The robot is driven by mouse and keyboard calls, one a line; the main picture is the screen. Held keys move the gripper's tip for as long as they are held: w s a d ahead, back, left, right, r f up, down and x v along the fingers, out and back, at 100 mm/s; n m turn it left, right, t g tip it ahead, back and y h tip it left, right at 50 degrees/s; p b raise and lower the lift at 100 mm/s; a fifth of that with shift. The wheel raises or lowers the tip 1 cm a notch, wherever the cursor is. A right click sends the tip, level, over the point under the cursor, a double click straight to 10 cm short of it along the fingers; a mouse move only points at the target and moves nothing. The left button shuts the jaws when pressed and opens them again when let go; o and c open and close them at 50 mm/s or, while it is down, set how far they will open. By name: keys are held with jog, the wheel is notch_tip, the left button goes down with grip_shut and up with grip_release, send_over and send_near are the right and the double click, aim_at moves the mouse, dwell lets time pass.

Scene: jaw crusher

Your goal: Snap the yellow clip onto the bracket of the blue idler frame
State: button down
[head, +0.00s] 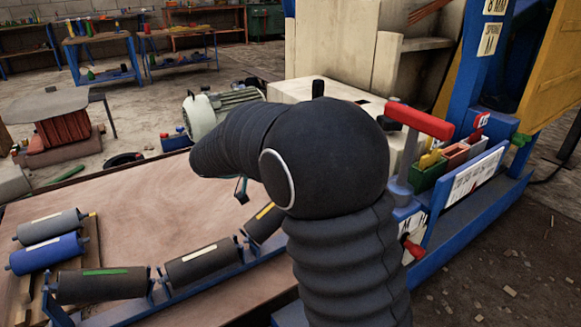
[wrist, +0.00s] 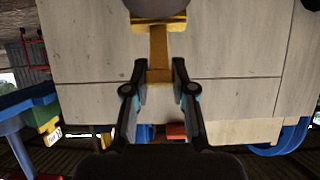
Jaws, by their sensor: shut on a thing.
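In the wrist view my gripper (wrist: 159,78) is shut on the yellow clip (wrist: 158,45), which has a narrow stem and a wider crosspiece at the top. A dark grey rounded thing (wrist: 158,8) shows at the top edge, right by the crosspiece; I cannot tell whether they touch. In the head view the blue idler frame (head: 172,304) lies on the wooden board with dark rollers in it. My arm hides the frame's right end, most of my gripper and the clip. I cannot make out the bracket.
A grey roller (head: 50,228) and a blue roller (head: 47,254) lie at the board's left. The wooden board (head: 130,205) is clear behind the frame. A green bin (head: 428,174) with yellow pieces and a red-handled lever (head: 420,120) stand right of my arm. A motor (head: 220,105) sits behind.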

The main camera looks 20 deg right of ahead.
jog(key=c, duration=0.9)
grip_release()
jog(key=v, duration=1.2)
jog(key=shift+d, duration=0.1)
